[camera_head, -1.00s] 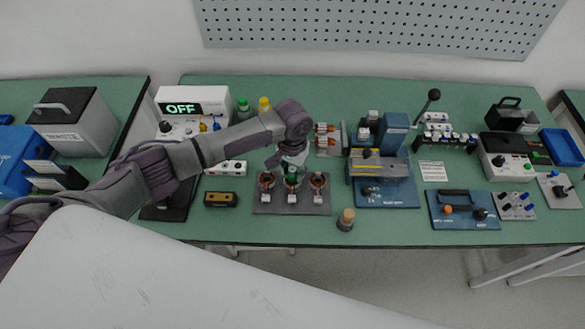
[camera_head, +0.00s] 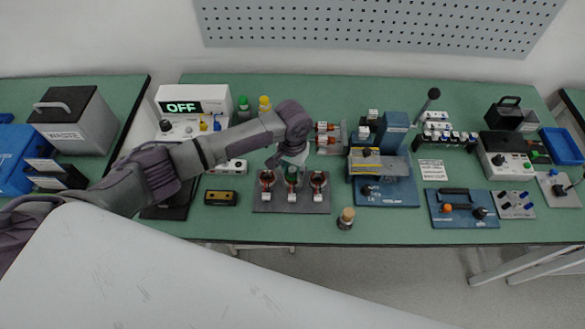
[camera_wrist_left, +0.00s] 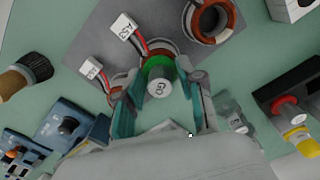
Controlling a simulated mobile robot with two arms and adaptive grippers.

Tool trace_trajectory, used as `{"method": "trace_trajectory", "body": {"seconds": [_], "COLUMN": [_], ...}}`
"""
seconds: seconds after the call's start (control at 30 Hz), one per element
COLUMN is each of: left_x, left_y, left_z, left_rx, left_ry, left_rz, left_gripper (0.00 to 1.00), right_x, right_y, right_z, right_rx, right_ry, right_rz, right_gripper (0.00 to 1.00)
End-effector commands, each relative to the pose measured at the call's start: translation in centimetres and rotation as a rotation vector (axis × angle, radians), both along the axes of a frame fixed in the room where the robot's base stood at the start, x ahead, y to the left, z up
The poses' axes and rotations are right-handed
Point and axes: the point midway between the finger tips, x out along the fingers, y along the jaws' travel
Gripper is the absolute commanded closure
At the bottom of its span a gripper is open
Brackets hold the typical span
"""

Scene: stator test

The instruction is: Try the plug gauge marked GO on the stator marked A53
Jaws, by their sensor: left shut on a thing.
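My left gripper (camera_wrist_left: 163,108) is shut on a plug gauge (camera_wrist_left: 158,85) with a green collar and a white end marked GO. In the head view, my left gripper (camera_head: 291,161) is above the middle of three stators on a grey mat (camera_head: 262,207). The gauge (camera_head: 291,174) is lined up over the middle stator (camera_wrist_left: 163,46), whose copper ring shows behind the green collar. I cannot tell how deep it sits in the bore. A white tag (camera_wrist_left: 123,27) on that stator appears to read A53, but it is small and turned. My right gripper is out of view.
The right stator (camera_head: 317,181) and left stator (camera_head: 267,180) stand close on either side. A blue press-like fixture (camera_head: 388,190) stands further right.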

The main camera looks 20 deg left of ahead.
Motion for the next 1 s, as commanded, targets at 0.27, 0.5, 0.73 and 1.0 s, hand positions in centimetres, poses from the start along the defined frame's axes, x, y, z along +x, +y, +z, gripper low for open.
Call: {"method": "trace_trajectory", "body": {"seconds": [0.27,0.5,0.73,1.0], "left_x": [0.04,0.03,0.02,0.01], "left_y": [-0.03,-0.04,-0.03,-0.05], "left_z": [-0.13,-0.13,-0.13,-0.27], "left_rx": [0.0,0.0,0.0,0.0], "left_ry": [-0.001,-0.001,-0.001,0.0], "left_rz": [-0.001,-0.001,-0.001,-0.001], "left_gripper": [1.0,1.0,1.0,1.0], "right_x": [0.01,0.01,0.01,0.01], "right_y": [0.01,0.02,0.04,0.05], "right_z": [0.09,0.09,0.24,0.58], "right_rx": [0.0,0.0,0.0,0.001], "right_ry": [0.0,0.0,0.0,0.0], "right_rz": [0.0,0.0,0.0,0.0], "right_gripper": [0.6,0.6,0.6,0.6]}}
